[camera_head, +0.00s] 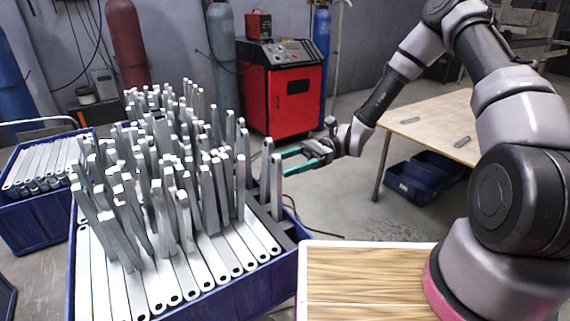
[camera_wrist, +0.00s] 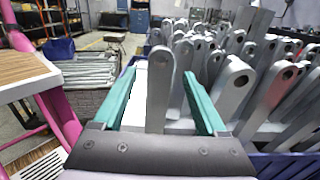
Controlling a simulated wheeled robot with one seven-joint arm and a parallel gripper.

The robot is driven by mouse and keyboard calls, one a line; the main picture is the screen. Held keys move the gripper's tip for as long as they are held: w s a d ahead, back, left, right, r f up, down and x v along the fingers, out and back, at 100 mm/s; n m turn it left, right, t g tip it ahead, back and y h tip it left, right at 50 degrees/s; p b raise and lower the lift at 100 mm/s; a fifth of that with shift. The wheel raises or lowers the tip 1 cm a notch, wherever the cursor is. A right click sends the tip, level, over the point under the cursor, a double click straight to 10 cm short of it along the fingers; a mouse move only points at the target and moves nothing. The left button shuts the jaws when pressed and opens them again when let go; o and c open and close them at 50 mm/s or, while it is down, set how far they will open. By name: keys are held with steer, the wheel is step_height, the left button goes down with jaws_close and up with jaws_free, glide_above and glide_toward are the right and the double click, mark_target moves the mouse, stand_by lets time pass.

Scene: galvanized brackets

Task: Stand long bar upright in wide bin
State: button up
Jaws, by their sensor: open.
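The wide blue bin (camera_head: 250,296) is packed with grey galvanized bars, several standing upright and others lying flat at the front. One long bar (camera_head: 276,188) stands upright at the bin's right side, in a dark divider strip (camera_head: 272,232). My gripper (camera_head: 284,162), with teal fingers, is open and level at this bar's upper part. In the wrist view the bar (camera_wrist: 160,92) stands between the two spread fingers (camera_wrist: 158,75), with visible gaps on both sides. Its top has a round hole. Its lower end is hidden by the gripper body in the wrist view.
A smaller blue bin (camera_head: 38,222) with flat bars stands left. A wooden table (camera_head: 430,128) with two small pieces is at right, over dark blue crates (camera_head: 425,178). A wood-topped surface (camera_head: 365,272) lies front right. A red machine (camera_head: 290,95) stands behind.

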steer(key=v, duration=1)
steer(key=shift+w+d, duration=0.3)
